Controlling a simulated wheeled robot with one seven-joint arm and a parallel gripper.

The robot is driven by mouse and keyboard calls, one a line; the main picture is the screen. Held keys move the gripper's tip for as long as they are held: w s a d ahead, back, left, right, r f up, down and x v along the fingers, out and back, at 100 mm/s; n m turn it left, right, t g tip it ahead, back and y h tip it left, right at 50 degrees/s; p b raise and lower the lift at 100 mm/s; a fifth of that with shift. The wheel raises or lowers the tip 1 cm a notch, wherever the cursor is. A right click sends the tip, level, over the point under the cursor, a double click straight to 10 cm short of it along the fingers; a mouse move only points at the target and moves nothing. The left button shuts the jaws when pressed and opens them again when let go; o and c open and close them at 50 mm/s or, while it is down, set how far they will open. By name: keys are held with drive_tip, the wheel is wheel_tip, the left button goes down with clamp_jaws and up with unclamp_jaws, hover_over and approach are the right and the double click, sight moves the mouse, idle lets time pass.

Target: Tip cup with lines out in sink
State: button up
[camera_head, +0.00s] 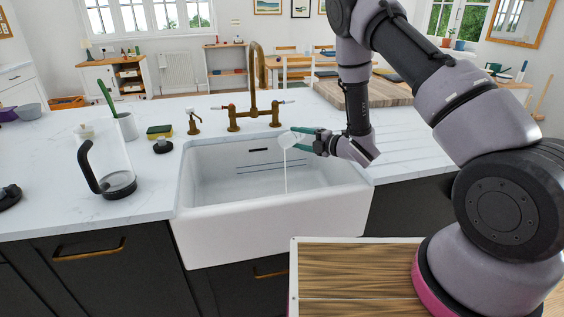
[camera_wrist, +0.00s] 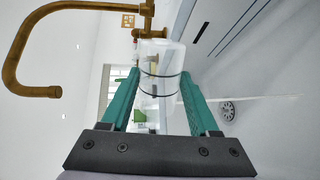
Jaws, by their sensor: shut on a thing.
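The cup with lines (camera_wrist: 160,72) is pale and translucent with dark bands around it. My gripper (camera_head: 300,140) is shut on it, with a green finger on either side; the fingers also show in the wrist view (camera_wrist: 158,100). The cup (camera_head: 288,140) is tilted over the white sink (camera_head: 200,215), above its rim height. A thin white stream (camera_head: 285,175) falls from the cup into the basin. In the wrist view the sink drain (camera_wrist: 228,110) shows to the right of the cup. How much liquid is left inside cannot be seen.
A brass tap (camera_head: 253,90) stands behind the sink, close to the cup. A clear glass jug (camera_head: 108,165) stands on the left counter. A sponge (camera_head: 160,131) and a plant pot (camera_head: 127,126) sit left of the tap.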

drive_tip(key=f+m, duration=0.1)
drive_tip(key=w+d+m, duration=0.1)
drive_tip(key=m, duration=0.1)
drive_tip(key=shift+w+f+g, duration=0.25)
drive_tip(key=shift+f+g, duration=0.05)
drive_tip(key=shift+f, duration=0.1)
drive_tip(key=m, duration=0.1)
drive_tip(key=r+m, duration=0.1)
drive_tip(key=m, duration=0.1)
drive_tip(key=r+m+y, duration=0.1)
drive_tip(key=m, duration=0.1)
drive_tip(key=shift+w+d, duration=0.1)
drive_tip(key=shift+d, duration=0.1)
drive_tip(key=w+r+m, duration=0.1)
drive_tip(key=m, duration=0.2)
drive_tip(key=w+d+r+m+y, duration=0.1)
drive_tip(key=m, duration=0.1)
drive_tip(key=w+d+r+m+b, duration=0.1)
drive_tip(key=m, duration=0.2)
drive_tip(key=shift+w+d+r+m, duration=0.15)
drive_tip(key=shift+w+r+m, duration=0.05)
drive_tip(key=shift+r+m, duration=0.1)
